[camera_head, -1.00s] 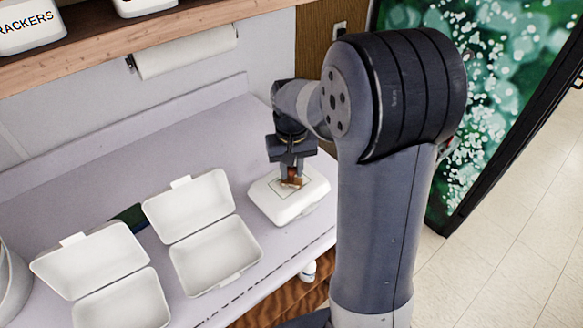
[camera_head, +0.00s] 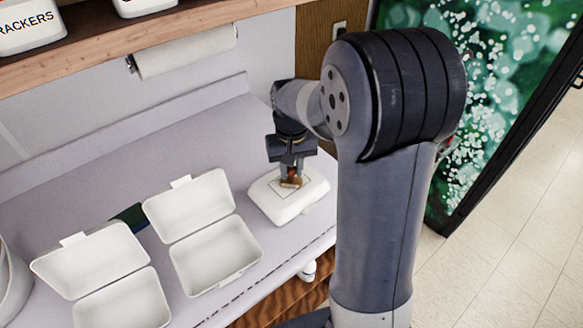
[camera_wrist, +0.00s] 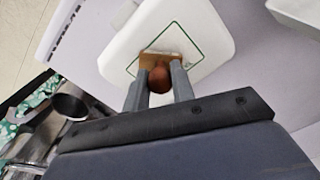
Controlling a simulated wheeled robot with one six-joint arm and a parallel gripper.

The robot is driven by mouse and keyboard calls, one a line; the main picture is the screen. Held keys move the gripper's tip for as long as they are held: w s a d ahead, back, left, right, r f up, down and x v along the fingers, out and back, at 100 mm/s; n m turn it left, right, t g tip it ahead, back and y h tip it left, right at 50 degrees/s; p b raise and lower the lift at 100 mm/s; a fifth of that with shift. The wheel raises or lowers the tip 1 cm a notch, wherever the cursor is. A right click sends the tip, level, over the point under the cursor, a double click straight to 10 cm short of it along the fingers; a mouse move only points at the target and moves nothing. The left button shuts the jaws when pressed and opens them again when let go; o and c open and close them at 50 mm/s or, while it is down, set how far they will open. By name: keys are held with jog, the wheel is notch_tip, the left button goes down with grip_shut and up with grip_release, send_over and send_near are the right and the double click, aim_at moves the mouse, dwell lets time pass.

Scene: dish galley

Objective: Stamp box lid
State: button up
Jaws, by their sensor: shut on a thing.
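My gripper (camera_head: 291,172) is shut on a brown stamp (camera_head: 292,177) and points down over the closed white box (camera_head: 301,204) near the right end of the counter. In the wrist view the stamp's round knob (camera_wrist: 160,79) sits between the two fingers, with its flat base (camera_wrist: 158,60) beyond them. The base lies over the lower edge of a green outlined rectangle on the box lid (camera_wrist: 200,22). Whether the base touches the lid, and any mark under it, I cannot tell.
Two open, empty white boxes stand to the left, one in the middle (camera_head: 215,257) and one farther left (camera_head: 120,302). A dark green item (camera_head: 130,216) lies partly hidden behind them. A paper roll (camera_head: 187,52) hangs under the wooden shelf (camera_head: 150,38). The back counter is clear.

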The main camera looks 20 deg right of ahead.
jog(key=shift+r+p, duration=2.8)
jog(key=shift+r, duration=0.75)
jog(key=shift+f, duration=0.1)
